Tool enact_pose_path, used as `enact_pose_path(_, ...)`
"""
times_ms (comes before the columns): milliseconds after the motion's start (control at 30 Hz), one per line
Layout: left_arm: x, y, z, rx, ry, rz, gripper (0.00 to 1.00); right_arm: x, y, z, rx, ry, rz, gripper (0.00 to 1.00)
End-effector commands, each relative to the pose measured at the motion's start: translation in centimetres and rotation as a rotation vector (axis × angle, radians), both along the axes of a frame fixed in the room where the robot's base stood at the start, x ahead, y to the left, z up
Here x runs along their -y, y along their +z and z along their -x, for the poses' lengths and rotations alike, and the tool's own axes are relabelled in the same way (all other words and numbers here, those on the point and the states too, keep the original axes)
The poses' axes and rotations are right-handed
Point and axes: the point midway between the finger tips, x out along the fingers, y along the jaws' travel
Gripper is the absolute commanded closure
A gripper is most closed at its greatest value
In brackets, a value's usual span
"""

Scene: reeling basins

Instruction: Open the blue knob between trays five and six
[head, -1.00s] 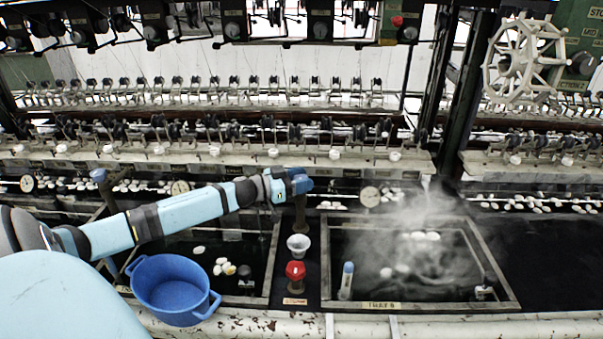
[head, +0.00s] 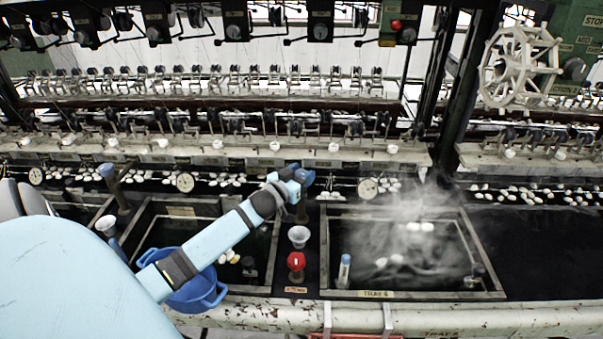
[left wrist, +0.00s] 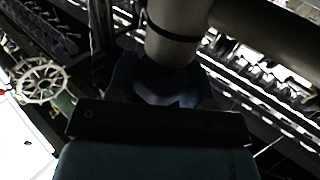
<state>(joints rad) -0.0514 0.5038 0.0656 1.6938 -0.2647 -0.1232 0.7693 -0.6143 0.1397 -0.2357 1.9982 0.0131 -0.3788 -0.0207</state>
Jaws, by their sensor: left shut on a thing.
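The blue knob (left wrist: 162,82) sits on a post (head: 301,209) between two trays; the right-hand tray (head: 328,282) is labelled tray 6. My left gripper (head: 300,178) is shut on the knob at the top of the post. In the left wrist view the fingers stand on both sides of the knob, with a thick grey pipe (left wrist: 172,45) just beyond it. In the head view the gripper hides most of the knob. My right gripper is not in view.
A blue pot (head: 197,300) sits under my left arm. Steam rises over tray 6. A pale handwheel (head: 520,68) is at upper right.

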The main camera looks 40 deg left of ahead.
Motion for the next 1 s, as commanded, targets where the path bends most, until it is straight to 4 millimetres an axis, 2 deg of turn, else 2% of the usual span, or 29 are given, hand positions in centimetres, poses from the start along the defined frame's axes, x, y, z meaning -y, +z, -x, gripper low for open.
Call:
enact_pose_path(400,0.0,0.1,0.0,0.001,0.006,0.0,0.76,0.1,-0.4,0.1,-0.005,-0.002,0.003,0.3)
enact_pose_path(433,0.0,0.1,0.0,0.002,0.006,0.0,0.48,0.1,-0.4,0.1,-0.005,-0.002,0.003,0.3)
enact_pose_path(500,0.0,0.1,0.0,0.002,0.006,0.0,0.32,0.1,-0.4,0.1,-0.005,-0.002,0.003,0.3)
enact_pose_path(533,0.0,0.1,0.0,0.001,0.006,0.0,0.27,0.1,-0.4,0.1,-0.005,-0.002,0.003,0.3)
enact_pose_path(833,0.0,0.0,0.1,0.001,0.006,0.0,0.27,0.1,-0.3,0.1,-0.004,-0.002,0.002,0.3)
enact_pose_path(1000,0.2,-0.2,1.9,-0.001,0.006,-0.001,0.27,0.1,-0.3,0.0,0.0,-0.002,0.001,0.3)
